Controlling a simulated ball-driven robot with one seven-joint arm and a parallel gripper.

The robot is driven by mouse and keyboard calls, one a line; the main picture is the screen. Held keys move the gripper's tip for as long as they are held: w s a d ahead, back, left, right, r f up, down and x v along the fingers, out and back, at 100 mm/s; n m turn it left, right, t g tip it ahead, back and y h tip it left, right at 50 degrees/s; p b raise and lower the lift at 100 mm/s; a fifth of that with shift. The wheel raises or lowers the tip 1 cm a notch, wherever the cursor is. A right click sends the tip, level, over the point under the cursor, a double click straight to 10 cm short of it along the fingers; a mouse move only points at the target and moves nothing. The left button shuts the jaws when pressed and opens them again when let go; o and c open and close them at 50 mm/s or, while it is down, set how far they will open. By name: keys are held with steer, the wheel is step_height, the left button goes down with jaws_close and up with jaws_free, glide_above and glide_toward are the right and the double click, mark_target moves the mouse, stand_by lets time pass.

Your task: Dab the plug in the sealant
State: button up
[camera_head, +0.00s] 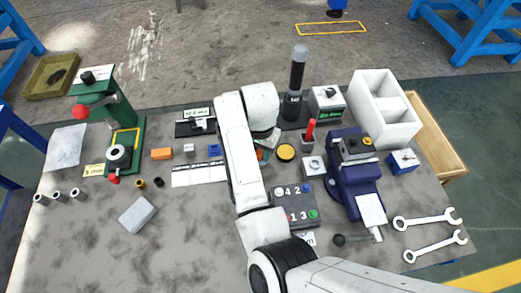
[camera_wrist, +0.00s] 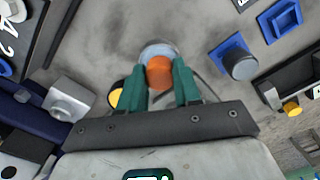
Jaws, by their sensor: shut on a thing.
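My gripper (camera_wrist: 160,85) has two green fingers closed on an orange plug (camera_wrist: 159,72), seen in the wrist view. A pale grey-blue round shape (camera_wrist: 158,48) shows just beyond the plug; I cannot tell if it is part of it. In the head view my arm mostly hides the gripper, and a bit of orange (camera_head: 260,155) shows beside it. A round black-rimmed dish with a yellow face, seemingly the sealant (camera_head: 285,152), lies just right of the gripper. In the wrist view the dish (camera_wrist: 116,96) is partly behind the left finger. The plug appears beside the dish, not over it.
A grey block with a round knob (camera_head: 313,166) and a numbered panel (camera_head: 297,204) stand close by. A blue vise (camera_head: 352,175) stands to the right, a tall black cylinder (camera_head: 296,85) behind. A blue block (camera_head: 214,150) is left of my arm.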

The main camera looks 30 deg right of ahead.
steer(key=shift+r+p, duration=3.5)
steer(key=shift+p, duration=0.25)
